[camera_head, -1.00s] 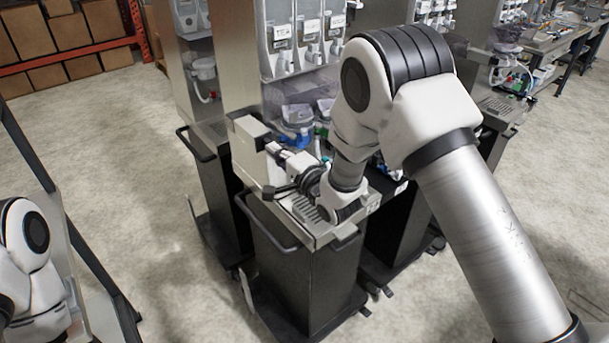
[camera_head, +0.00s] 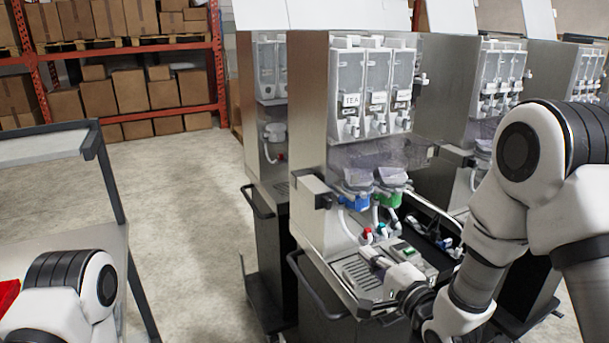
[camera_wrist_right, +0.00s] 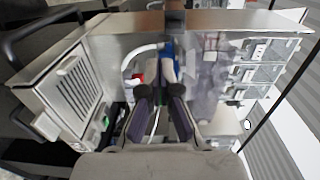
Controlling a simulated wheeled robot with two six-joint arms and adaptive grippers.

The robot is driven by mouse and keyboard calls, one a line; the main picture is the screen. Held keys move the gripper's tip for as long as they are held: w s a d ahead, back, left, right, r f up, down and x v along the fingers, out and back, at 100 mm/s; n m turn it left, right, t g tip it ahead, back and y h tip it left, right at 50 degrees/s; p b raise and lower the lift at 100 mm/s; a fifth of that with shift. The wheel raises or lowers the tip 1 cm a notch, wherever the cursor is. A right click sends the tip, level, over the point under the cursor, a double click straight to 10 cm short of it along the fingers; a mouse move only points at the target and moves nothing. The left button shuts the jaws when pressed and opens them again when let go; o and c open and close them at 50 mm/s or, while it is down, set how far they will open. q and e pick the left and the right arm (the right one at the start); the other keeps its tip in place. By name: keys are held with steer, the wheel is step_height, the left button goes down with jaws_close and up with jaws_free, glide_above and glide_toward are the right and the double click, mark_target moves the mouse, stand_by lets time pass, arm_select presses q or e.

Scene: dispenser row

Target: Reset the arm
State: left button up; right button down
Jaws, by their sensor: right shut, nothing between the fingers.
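My right arm comes in from the right in the head view. Its gripper (camera_head: 380,262) is in front of the dispenser (camera_head: 312,120), above the drip grate side of its counter. The right wrist view shows its two dark fingers (camera_wrist_right: 160,96) shut with nothing held, facing the hoses and the blue valve (camera_wrist_right: 168,62). The blue valve also shows in the head view (camera_head: 354,202), beside a green one (camera_head: 389,199). The drip grate (camera_head: 360,274) is just left of the gripper. My left arm shows at the lower left; its gripper is out of view.
Clear canisters (camera_head: 376,85), one labelled TEA, hang above the counter. A black tray (camera_head: 430,228) lies right of the hoses. More dispensers stand behind and to the right. A grey-framed table (camera_head: 45,147) stands at left. Open floor (camera_head: 185,200) lies between.

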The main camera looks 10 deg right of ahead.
steer(key=s+d+f+g+h+b, duration=0.15)
steer(key=s+f+g, duration=0.35)
steer(key=f, duration=0.9)
steer(key=s+f+g+h, duration=0.2)
steer(key=s+f, duration=0.4)
steer(key=f, duration=0.7)
steer(key=s+d+f+n+g, duration=0.1)
steer(key=s+f+n+g, duration=0.2)
steer(key=s, duration=0.4)
steer(key=s+d+f+n+g+h, duration=0.1)
steer(key=s+d+f+n+g, duration=0.1)
steer(key=s+n, duration=0.4)
steer(key=s+d+f+n+g+h, duration=0.1)
steer(key=s+f+n+g, duration=0.3)
steer(key=s, duration=0.5)
steer(key=shift+d+f+n+g+b, duration=0.3)
steer(key=shift+f+b, duration=0.15)
steer(key=shift+f, duration=0.4)
steer(key=shift+h, duration=0.25)
